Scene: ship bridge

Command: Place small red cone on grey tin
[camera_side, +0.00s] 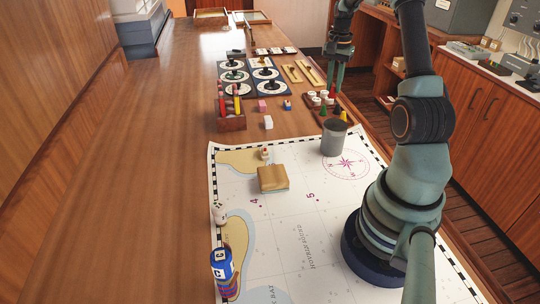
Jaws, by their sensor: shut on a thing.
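The grey tin (334,138) stands upright on the far right part of the chart, near its edge. My gripper (335,86) points down behind the tin, above a dark board of small game pieces. It is shut on a small red piece (332,92), which appears to be the small red cone; the fingers partly hide it. The gripper is apart from the tin.
The dark board (315,100) holds white discs and several coloured cones close below my gripper. A chart (300,235) carries a wooden block (273,178), dice and a blue-topped stack (222,263). A wooden box of coloured sticks (231,122) stands left. The table's left side is clear.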

